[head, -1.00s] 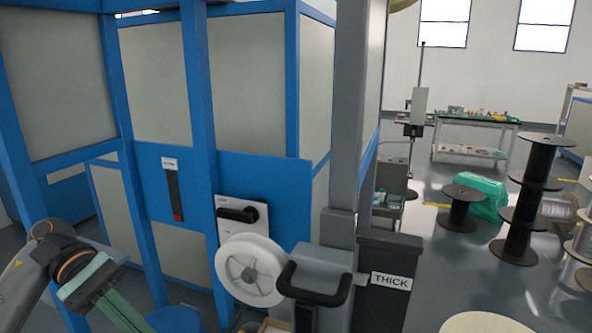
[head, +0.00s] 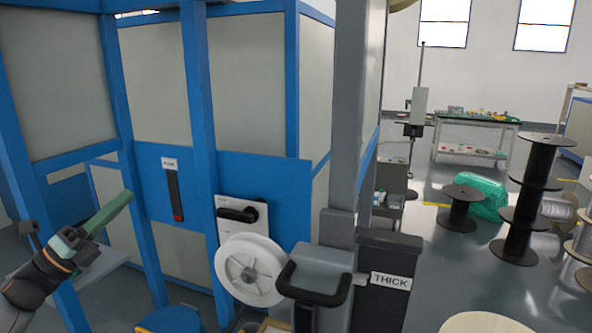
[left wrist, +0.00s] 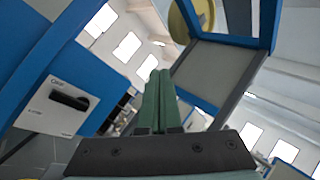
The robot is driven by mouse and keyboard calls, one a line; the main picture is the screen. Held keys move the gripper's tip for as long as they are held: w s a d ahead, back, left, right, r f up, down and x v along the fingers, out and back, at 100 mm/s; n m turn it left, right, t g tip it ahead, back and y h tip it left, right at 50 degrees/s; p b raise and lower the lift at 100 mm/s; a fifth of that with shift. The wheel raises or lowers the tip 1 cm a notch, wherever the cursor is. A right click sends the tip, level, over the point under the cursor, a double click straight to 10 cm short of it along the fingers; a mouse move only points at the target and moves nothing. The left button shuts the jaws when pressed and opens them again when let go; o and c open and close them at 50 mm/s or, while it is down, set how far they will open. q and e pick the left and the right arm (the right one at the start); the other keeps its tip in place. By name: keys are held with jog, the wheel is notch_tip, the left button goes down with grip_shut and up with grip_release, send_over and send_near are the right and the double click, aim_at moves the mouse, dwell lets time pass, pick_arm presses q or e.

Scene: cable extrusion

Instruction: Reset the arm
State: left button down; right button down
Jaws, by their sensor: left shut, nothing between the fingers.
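My left gripper (head: 124,199) has green fingers and comes in from the lower left of the head view. It points up and to the right, in front of the blue-framed machine (head: 200,130). Its fingers are closed together with nothing between them. In the left wrist view the two green fingers (left wrist: 158,85) lie side by side and point upward. My right gripper is not in the head view.
A white spool (head: 232,268) and a black handle on a grey post marked THICK (head: 390,281) stand right of the gripper. A black lever (head: 238,215) sits on the machine panel. Black reels (head: 530,200) and a workbench (head: 478,120) are farther right.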

pick_arm(q)
jog(key=w+a+f+n+t+y, duration=0.2)
jog(key=w+a+n+t+y, duration=0.1)
jog(key=a+n+y, duration=0.55)
jog(key=w+a+f+n+t+y, duration=0.15)
jog(key=w+a+n+y, duration=0.3)
jog(key=n+y, duration=0.65)
jog(key=a+f+n+g+y, duration=0.2)
jog(key=a+f+n+g, duration=0.3)
jog(key=f+n, duration=0.6)
jog(key=s+d+f+g+h, duration=0.2)
jog(key=s+d+f, duration=0.6)
jog(key=f, duration=0.4)
jog(key=s+d+f+g+h, duration=0.25)
jog(key=s+d+f, duration=0.35)
jog(key=d+f, duration=0.55)
jog(key=s+d+f+g+h, duration=0.1)
jog(key=s+d+f, duration=0.2)
jog(key=s, duration=0.5)
jog(key=s+d+f+n+g+h, duration=0.1)
jog(key=s+d+f, duration=0.3)
jog(key=s+d, duration=0.2)
jog(key=s+d+f+n, duration=0.1)
jog(key=s+d+f, duration=0.3)
jog(key=s, duration=0.5)
jog(key=shift+s+d+g+h, duration=0.4)
jog(key=shift+d, duration=0.2)
jog(key=shift+f+n, duration=0.1)
jog(key=shift+n, duration=0.15)
